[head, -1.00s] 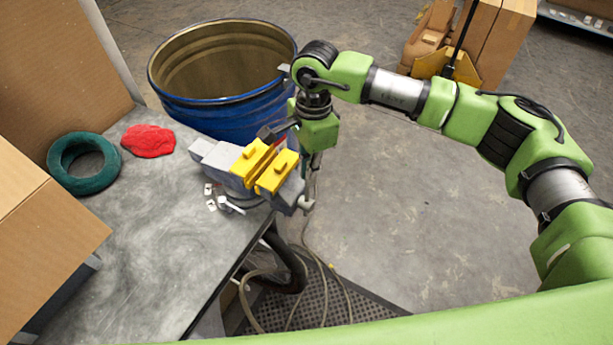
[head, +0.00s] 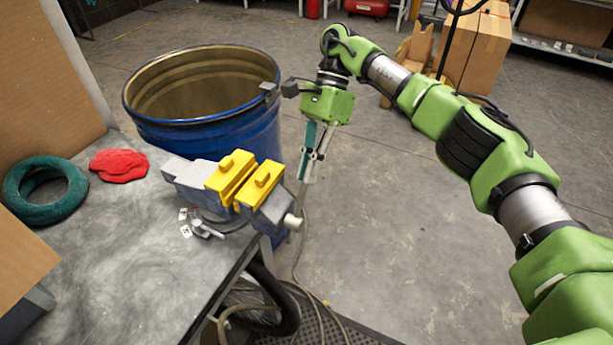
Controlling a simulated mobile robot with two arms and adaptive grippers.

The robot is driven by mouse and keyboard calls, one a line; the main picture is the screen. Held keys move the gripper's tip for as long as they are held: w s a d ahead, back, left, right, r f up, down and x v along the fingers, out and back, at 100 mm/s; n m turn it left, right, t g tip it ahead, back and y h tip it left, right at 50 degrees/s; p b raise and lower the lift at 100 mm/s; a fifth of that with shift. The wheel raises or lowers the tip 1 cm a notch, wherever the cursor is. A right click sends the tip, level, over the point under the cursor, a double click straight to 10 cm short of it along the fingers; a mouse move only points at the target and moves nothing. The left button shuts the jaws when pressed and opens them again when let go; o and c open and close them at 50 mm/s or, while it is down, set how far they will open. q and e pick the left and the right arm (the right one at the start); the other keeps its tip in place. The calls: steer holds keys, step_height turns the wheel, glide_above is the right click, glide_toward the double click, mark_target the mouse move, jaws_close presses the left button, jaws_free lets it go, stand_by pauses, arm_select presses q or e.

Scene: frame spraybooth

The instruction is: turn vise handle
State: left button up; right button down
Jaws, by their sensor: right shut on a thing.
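The grey vise (head: 188,174) with yellow jaw covers sits at the right edge of the workbench. Its pale screw end (head: 292,220) points to the lower right, beyond the bench edge. My right gripper (head: 308,172) hangs fingers down, above and slightly right of the screw end in the picture. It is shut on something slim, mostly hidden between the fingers. I cannot make out whether this is the vise handle. A long teal strip shows along one finger; I cannot tell if it belongs to the finger. My left gripper is not in view.
A blue drum (head: 212,140) stands on the floor behind the vise. A red cloth (head: 118,165), a teal ring (head: 70,203) and small white pieces (head: 188,230) lie on the grey workbench (head: 110,285). A cardboard box (head: 20,262) is at left.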

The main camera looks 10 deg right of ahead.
steer(key=shift+w, duration=0.2)
stand_by(0.4)
steer(key=c, duration=2.2)
jaws_free()
steer(key=shift+o, duration=0.2)
step_height(320, 180, up, 10)
steer(key=shift+f, duration=0.1)
